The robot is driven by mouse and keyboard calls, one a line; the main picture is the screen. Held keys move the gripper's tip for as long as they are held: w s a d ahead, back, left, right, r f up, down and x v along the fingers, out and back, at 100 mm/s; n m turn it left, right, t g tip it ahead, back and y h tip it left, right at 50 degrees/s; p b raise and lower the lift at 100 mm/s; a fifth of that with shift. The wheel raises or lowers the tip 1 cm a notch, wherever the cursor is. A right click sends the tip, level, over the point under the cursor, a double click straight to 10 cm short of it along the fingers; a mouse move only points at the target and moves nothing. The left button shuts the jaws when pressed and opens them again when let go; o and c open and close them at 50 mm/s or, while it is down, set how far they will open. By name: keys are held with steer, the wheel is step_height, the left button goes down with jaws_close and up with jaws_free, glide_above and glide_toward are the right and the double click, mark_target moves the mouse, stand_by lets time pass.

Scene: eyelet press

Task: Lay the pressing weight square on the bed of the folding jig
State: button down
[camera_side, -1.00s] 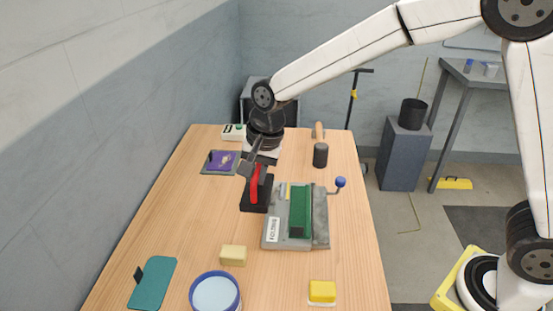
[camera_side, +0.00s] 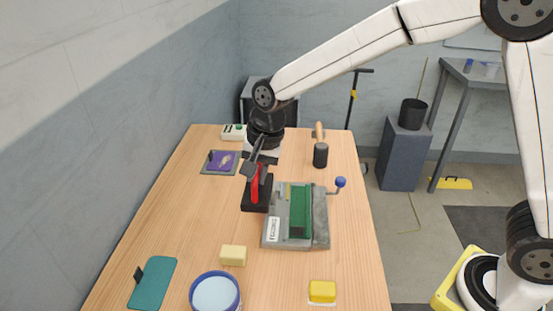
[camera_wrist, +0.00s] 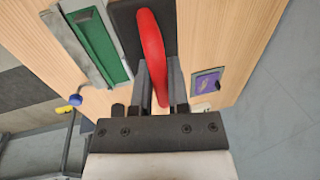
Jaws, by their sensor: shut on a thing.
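The pressing weight is a black block (camera_side: 258,206) with an arched red handle (camera_side: 255,184). It stands close beside the left edge of the folding jig in the side view. My gripper (camera_side: 254,167) is above it, shut on the red handle. In the wrist view the handle (camera_wrist: 151,50) runs between the two fingers (camera_wrist: 159,88), with the black block (camera_wrist: 125,30) behind it. Whether the block touches the table is hard to tell. The folding jig (camera_side: 320,235) is a grey plate with a green bed (camera_side: 300,215) and a label on its left side.
A blue-knobbed lever (camera_side: 340,182) sticks out at the jig's right. A dark cylinder with a wooden handle (camera_side: 320,155) stands behind. A beige block (camera_side: 233,255), yellow block (camera_side: 322,291), blue-rimmed dish (camera_side: 215,294) and teal plate (camera_side: 153,283) lie in front. The table's left middle is clear.

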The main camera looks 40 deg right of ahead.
steer(key=shift+w+r, duration=0.1)
steer(key=n, duration=0.1)
steer(key=d+n, duration=0.1)
steer(key=n, duration=0.2)
steer(key=shift+w+d+g+y, duration=0.1)
steer(key=shift+d+g+y, duration=0.2)
steer(key=n, duration=0.1)
steer(key=d+n, duration=0.1)
steer(key=n, duration=0.1)
steer(key=n+g, duration=0.1)
steer(key=n, duration=0.1)
steer(key=shift+d, duration=0.35)
steer(key=n, duration=0.1)
steer(key=d+n, duration=0.1)
steer(key=n, duration=0.2)
steer(key=shift+d+n+g, duration=0.3)
steer(key=shift+d+g, duration=0.05)
steer(key=shift+g, duration=0.05)
steer(key=d+n+h, duration=0.3)
steer(key=d+n, duration=0.5)
steer(key=n, duration=1.4)
steer(key=shift+d+g+h, duration=0.35)
steer(key=shift+g+h, duration=0.05)
steer(key=shift+r, duration=0.1)
steer(key=shift+f, duration=0.2)
